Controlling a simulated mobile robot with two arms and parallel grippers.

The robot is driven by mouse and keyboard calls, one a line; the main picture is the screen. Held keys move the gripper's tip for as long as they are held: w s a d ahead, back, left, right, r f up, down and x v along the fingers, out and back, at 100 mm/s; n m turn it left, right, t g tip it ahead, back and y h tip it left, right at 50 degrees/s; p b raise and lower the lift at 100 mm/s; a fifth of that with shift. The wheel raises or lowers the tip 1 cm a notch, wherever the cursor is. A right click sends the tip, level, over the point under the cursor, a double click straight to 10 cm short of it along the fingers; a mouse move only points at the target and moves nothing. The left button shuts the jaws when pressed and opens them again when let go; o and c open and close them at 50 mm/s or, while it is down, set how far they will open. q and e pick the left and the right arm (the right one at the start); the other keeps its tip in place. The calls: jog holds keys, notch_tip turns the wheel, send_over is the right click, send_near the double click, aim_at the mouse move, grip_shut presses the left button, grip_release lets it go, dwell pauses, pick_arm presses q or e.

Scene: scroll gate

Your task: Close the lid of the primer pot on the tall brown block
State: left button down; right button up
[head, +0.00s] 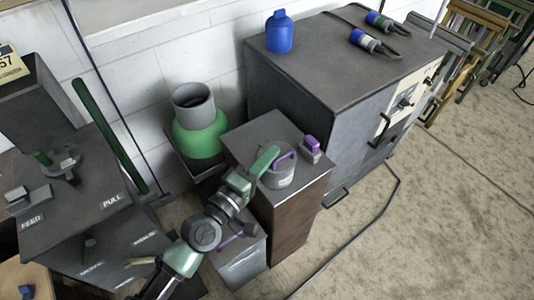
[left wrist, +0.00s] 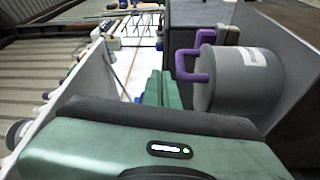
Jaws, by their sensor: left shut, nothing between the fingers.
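The tall brown block (head: 288,222) stands mid-picture in the head view with a grey top. On it sits a grey pot with a white label (head: 281,181), and a purple loop handle (head: 287,156) shows at its top. In the left wrist view the pot (left wrist: 243,82) appears on its side, its purple handle (left wrist: 191,66) sticking out left. I cannot tell how far the lid is open. My left gripper (head: 268,157) is shut and empty at the pot's upper left, partly covering it; its green fingers (left wrist: 162,88) lie left of the handle. My right gripper is out of view.
A small purple-topped item (head: 311,147) stands behind the pot on the block. A green vessel with a grey neck (head: 197,125) is left of the block. A dark cabinet (head: 310,100) rises behind right. A lower grey box (head: 243,263) stands in front left.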

pick_arm(q)
jog(key=r, duration=0.1)
jog(key=r+p, duration=0.1)
jog(key=shift+w+a+r, duration=0.1)
jog(key=shift+w+r, duration=0.1)
jog(key=shift+r, duration=0.1)
jog(key=shift+s+a, duration=0.1)
jog(key=shift+a, duration=0.2)
jog(key=s+a+f+b, duration=0.2)
jog(key=s+a+b, duration=0.2)
jog(key=a, duration=0.3)
jog(key=shift+s+a+f, duration=0.2)
jog(key=shift+s+f, duration=0.2)
jog(key=shift+s, duration=0.25)
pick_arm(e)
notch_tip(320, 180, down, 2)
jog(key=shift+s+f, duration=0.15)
